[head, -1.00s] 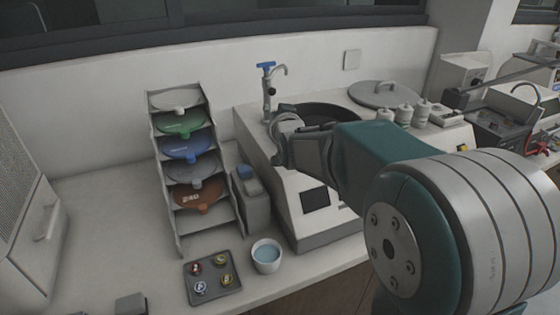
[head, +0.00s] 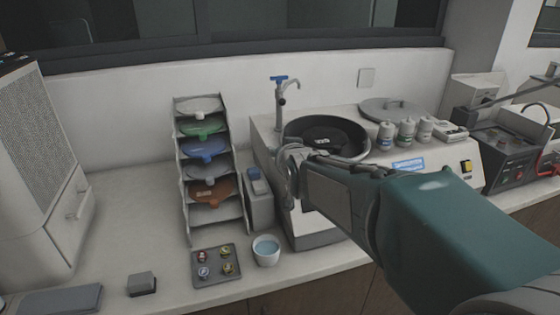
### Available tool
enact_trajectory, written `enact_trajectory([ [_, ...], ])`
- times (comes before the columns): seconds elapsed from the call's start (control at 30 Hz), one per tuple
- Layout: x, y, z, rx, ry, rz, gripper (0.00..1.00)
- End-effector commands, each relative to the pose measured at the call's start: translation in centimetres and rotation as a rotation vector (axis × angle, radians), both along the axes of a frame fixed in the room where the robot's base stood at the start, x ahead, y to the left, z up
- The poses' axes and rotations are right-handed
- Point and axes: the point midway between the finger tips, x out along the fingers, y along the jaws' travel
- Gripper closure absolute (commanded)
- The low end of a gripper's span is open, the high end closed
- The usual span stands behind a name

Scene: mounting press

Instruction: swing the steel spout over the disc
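The steel spout (head: 291,86) is a thin curved tube on an upright post with a blue handle, behind the left back of the polisher's round bowl. Its short bent end points right, near the bowl's back left rim and not over the disc's middle. The dark disc (head: 325,136) lies in the bowl, with a pale label on it. My gripper (head: 284,178) is in front of the machine's left front corner, below and nearer than the spout, apart from it. Its fingers are seen edge-on and partly hidden by its own body, so their opening is unclear.
A rack of coloured discs (head: 207,150) stands left of the machine. A bowl of water (head: 266,250) and a tray of small samples (head: 217,266) sit in front. Several white bottles (head: 405,133) and a round lid (head: 388,108) are on the machine's right.

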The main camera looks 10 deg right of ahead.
Motion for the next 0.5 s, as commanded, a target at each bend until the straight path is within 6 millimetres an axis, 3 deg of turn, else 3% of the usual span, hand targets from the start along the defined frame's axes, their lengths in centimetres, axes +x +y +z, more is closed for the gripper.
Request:
enact_trajectory([
  [0.5, -0.88, 0.02, -0.17, -0.005, 0.026, 0.002, 0.53],
])
